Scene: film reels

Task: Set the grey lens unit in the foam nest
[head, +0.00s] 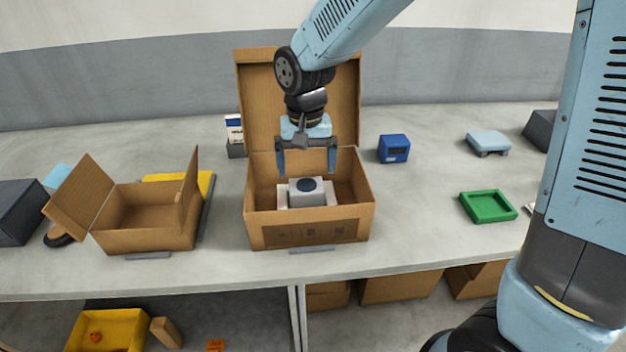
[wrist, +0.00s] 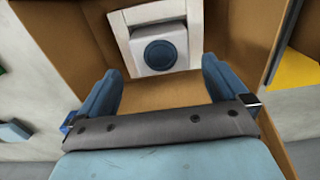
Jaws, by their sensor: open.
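The grey lens unit (head: 306,191), a pale block with a dark blue round lens on top, sits inside the larger cardboard box (head: 311,230). A white foam nest (head: 283,194) shows around it at the bottom of the box. In the wrist view the lens unit (wrist: 159,50) lies within the foam frame (wrist: 119,18); whether it is fully seated I cannot tell. My gripper (head: 307,172) is open and empty above the lens unit, at the box's opening. In the wrist view its fingers (wrist: 163,88) are spread, apart from the unit.
The big box's lid (head: 262,100) stands up behind my gripper. A smaller open box (head: 147,241) with raised flaps is at left. A blue device (head: 393,148), a green tray (head: 488,206) and a light-blue block (head: 488,141) are at right. Bench is clear between them.

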